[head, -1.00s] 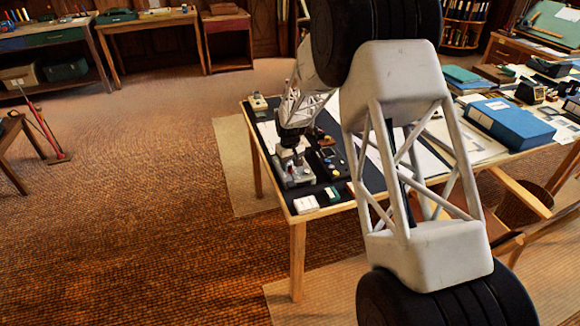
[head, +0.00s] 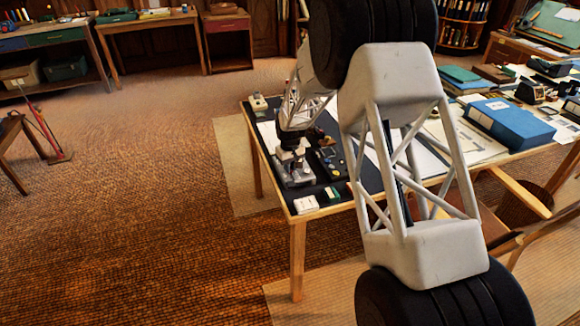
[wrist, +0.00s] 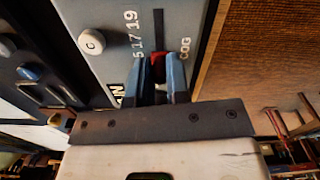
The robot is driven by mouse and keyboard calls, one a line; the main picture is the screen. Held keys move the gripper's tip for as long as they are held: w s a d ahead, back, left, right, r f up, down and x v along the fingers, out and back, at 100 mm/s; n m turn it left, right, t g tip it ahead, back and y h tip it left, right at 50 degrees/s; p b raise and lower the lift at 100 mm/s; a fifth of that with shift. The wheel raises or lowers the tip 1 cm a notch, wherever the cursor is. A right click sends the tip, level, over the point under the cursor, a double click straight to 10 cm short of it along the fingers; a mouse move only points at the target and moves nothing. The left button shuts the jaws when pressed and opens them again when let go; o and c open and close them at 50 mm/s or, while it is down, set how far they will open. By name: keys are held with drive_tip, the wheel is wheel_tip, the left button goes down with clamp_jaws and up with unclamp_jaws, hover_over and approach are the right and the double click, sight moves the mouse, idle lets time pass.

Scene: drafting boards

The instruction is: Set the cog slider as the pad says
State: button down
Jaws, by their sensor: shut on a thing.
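A grey panel (wrist: 115,62) fills the upper middle of the wrist view. It has a dark straight slot (wrist: 158,30), the numbers 5, 17 and 19 on one side and the word COG on the other. My gripper (wrist: 160,60) is shut on the red cog slider knob (wrist: 158,70), which shows between its bluish fingers at the slot. The fingers hide most of the knob and part of the scale, so its exact setting cannot be told. In the head view the grey device (head: 297,182) stands under my gripper (head: 291,165). I cannot make out any writing on a pad.
A round pale knob marked C (wrist: 92,42) sits on the panel beside the numbers. In the head view a white block (head: 306,204) lies near the desk's front corner. A dark tray (head: 328,160) with small items is right of the device. A blue box file (head: 508,122) lies farther right.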

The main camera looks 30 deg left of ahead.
sight(292, 176)
drive_tip(key=shift+s+d, duration=0.7)
drive_tip(key=c, duration=1.1)
unclamp_jaws()
drive_tip(key=shift+r, duration=0.15)
wheel_tip(292, 176, up, 8)
drive_tip(key=shift+f, duration=0.2)
